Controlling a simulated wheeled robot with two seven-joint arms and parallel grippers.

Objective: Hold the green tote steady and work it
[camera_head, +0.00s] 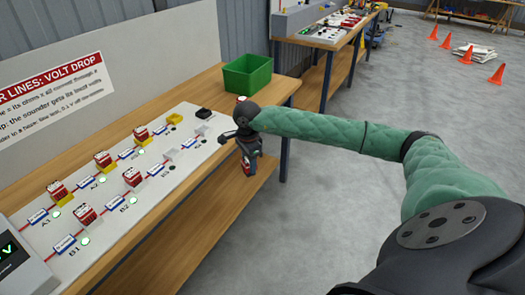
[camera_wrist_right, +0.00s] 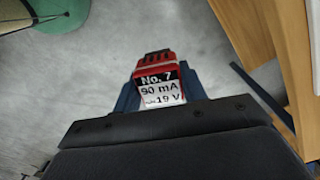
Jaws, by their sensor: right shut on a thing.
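The green tote (camera_head: 262,80) stands upright on the wooden bench, at its far end, in the head view. Its inside looks empty from here. My right gripper (camera_head: 247,165) is apart from the tote, nearer to me and past the bench's right edge, pointing down. It is shut on a red block (camera_wrist_right: 161,88) with a label reading "No. 7", "90 mA" and a partly covered voltage ending in "19 V". The block also shows small at the fingertips in the head view. My left gripper is in neither view.
A white panel (camera_head: 100,215) on the bench (camera_head: 208,80) carries red blocks, yellow and white holders, blue labels and green lights. A black piece (camera_head: 203,113) sits near its far end. A second bench stands behind. Orange cones (camera_head: 466,55) stand on open floor at the right.

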